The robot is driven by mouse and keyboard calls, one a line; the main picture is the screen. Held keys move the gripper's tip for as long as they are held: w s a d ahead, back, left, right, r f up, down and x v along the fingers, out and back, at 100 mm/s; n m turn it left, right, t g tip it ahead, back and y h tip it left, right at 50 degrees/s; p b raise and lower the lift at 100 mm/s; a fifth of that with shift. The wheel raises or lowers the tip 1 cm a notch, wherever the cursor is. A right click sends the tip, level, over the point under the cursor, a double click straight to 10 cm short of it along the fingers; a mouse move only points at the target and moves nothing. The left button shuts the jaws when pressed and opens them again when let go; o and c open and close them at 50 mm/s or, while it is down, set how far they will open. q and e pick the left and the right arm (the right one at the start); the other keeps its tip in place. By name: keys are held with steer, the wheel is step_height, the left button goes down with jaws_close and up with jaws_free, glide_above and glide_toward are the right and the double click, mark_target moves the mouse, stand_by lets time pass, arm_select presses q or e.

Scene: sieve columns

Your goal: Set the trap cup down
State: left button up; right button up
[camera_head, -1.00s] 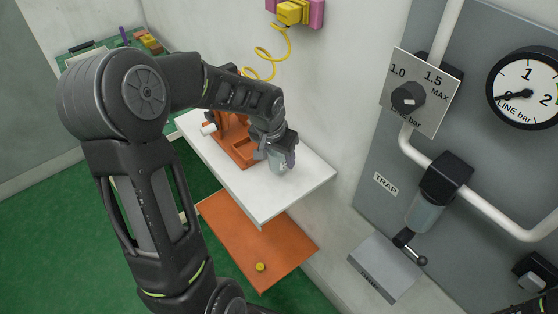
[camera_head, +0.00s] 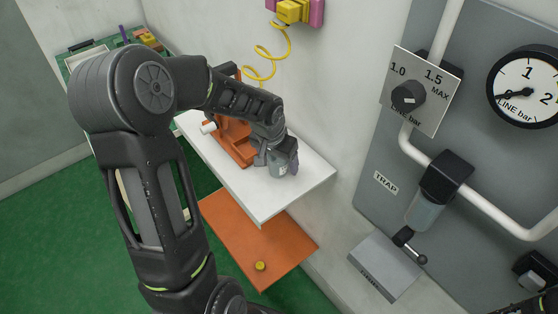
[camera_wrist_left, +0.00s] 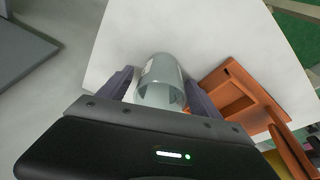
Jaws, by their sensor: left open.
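The trap cup (camera_head: 277,170), a small grey translucent cup with a pale label, is at the white shelf (camera_head: 313,178), near its right part. In the left wrist view the cup (camera_wrist_left: 160,72) lies between the two fingers, its round open rim facing the camera. My left gripper (camera_head: 280,163) is open around the cup, with a finger on each side; in the wrist view the gripper (camera_wrist_left: 160,95) shows gaps beside the cup. The cup's base is partly hidden, so its contact with the shelf is hard to see. My right gripper is not in view.
An orange fixture (camera_head: 236,150) stands on the shelf left of the cup. An orange lower shelf (camera_head: 245,235) carries a yellow knob (camera_head: 260,266). The shelf's front right is clear.

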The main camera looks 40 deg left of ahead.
mark_target(273, 164)
arm_select(q)
steer(key=shift+r, duration=0.2)
steer(key=v, duration=1.2)
steer(key=shift+b, duration=0.3)
